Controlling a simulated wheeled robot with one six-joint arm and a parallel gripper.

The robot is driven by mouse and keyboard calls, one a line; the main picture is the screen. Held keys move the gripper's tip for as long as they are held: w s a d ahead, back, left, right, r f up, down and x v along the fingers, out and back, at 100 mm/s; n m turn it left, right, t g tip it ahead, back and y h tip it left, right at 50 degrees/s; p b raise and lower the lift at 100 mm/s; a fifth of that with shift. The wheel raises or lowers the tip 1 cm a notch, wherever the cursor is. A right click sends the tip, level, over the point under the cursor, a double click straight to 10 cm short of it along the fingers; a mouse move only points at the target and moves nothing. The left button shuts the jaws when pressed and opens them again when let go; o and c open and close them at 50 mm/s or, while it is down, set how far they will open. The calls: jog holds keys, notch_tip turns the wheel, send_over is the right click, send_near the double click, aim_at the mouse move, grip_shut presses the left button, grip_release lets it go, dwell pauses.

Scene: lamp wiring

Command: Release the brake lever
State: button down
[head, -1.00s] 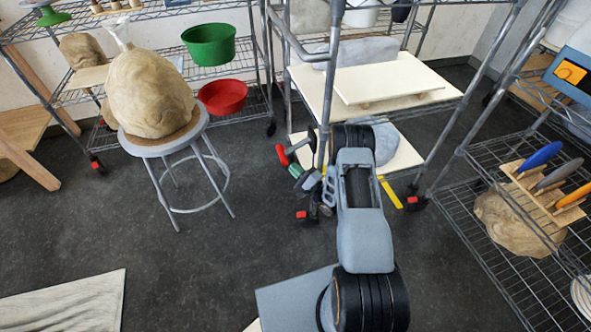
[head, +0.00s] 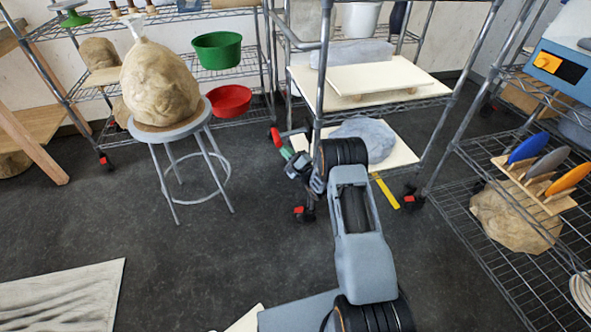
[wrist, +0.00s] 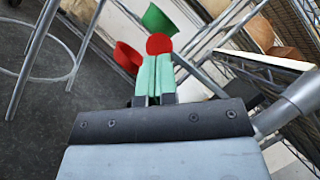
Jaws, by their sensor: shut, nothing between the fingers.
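A lever with a red end (head: 275,136) sticks out to the left from the post of the middle wire cart, at about the height of its lower shelf. In the wrist view its round red end (wrist: 159,43) shows just beyond my fingertips. My gripper (head: 287,153) is just below the lever's red end, its green-padded fingers pointing up and left. In the wrist view the fingers (wrist: 155,72) lie together, shut with nothing between them. I cannot tell whether the tips touch the lever. Its far part is partly hidden by my arm.
The cart post (head: 322,100) stands close beside my gripper, with a red-tabbed caster (head: 299,211) below. A stool (head: 172,135) carrying a bagged lump (head: 160,85) is to the left. A wire rack (head: 450,200) stands at right. The floor between stool and cart is clear.

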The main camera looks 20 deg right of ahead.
jog(key=shift+w+a+r+p, duration=0.1)
jog(key=shift+a+r+p, duration=0.2)
jog(key=shift+r, duration=1)
jog(key=shift+w+a+r+p, duration=0.1)
jog(key=shift+r+p, duration=0.25)
jog(key=shift+r, duration=1)
jog(key=shift+d, duration=0.15)
jog(key=s+d+f+b, duration=0.1)
jog(key=s+d+f, duration=0.1)
jog(key=s+f, duration=0.7)
jog(key=shift+s+d+f, duration=0.2)
jog(key=shift+d+f, duration=0.05)
jog(key=shift+f, duration=0.3)
